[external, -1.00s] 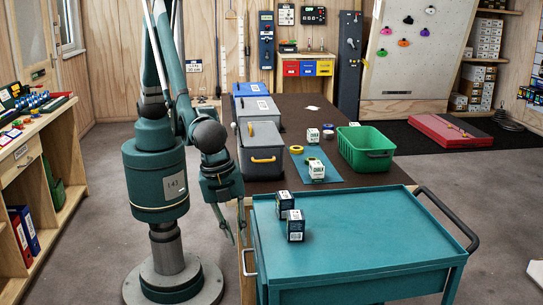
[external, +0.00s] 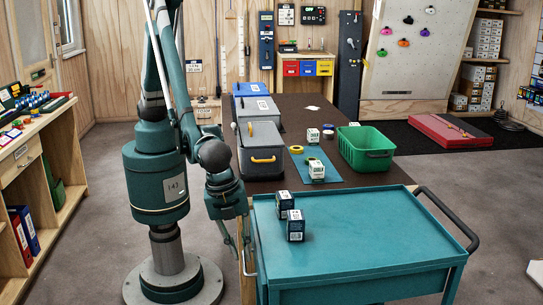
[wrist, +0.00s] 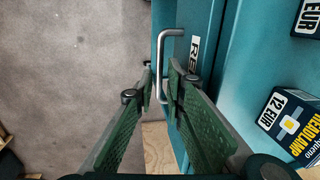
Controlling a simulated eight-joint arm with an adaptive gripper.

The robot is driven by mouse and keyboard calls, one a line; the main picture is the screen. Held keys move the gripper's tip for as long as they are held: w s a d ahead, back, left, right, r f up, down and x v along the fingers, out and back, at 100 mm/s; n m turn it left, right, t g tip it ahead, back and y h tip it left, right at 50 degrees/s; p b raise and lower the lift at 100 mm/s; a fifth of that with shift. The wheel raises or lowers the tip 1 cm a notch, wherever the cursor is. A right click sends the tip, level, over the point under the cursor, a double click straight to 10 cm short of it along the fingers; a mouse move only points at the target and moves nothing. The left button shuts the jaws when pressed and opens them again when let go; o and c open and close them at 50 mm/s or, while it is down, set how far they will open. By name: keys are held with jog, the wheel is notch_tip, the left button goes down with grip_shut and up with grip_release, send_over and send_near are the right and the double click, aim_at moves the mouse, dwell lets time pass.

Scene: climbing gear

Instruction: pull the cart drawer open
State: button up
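The teal cart (external: 345,240) stands at the front right in the external view. Its drawer (wrist: 184,40), with a partly hidden white label, faces left toward the carpet. The metal drawer handle (wrist: 159,65) is a U-shaped bar in the wrist view; it also shows at the cart's left side in the external view (external: 247,263). My gripper (wrist: 160,82) is open and pointing down, its fingers on either side of the handle bar. I cannot tell whether either finger touches it. The drawer looks shut against the cart.
Headlamp boxes (external: 295,226) stand on the cart top near its left edge. A dark table behind holds a grey toolbox (external: 262,148) and a green crate (external: 366,148). Open carpet (wrist: 75,80) lies left of the handle.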

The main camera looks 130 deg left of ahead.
jog(key=shift+w+a+f, duration=0.15)
jog(key=shift+f, duration=1.1)
grip_shut()
jog(key=s+d+b, duration=0.1)
jog(key=s+d, duration=1.9)
jog(key=shift+b, duration=0.3)
jog(key=shift+s, duration=0.1)
grip_release()
